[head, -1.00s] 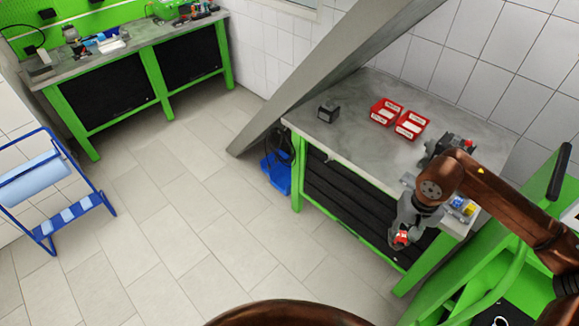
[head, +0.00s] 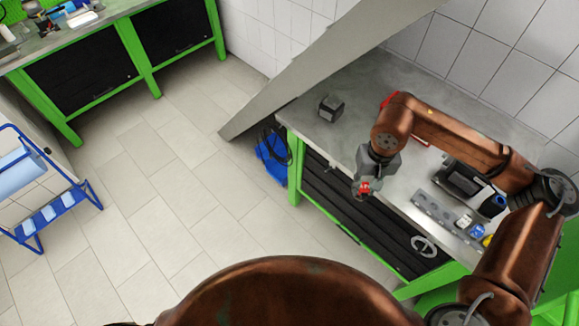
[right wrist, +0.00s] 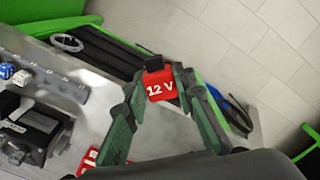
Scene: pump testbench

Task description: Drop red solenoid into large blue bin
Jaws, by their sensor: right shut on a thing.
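The red solenoid (right wrist: 161,90), marked "12 V", is between the fingertips of my right gripper (right wrist: 160,82) in the right wrist view. My right gripper is shut on it. In the head view the red solenoid (head: 364,188) shows small below my right gripper (head: 363,184), in front of the workbench's front edge and in the air. The blue bin (head: 272,158) stands on the floor at the left end of the workbench, left of the gripper and apart from it. A dark cable hangs at the bin and hides part of it. My left gripper is not in view.
A grey-topped green workbench (head: 345,108) holds a small dark box (head: 331,108), red trays partly hidden by my right arm, and a dark device (head: 462,180). A slanted grey beam (head: 310,75) rises near the bin.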

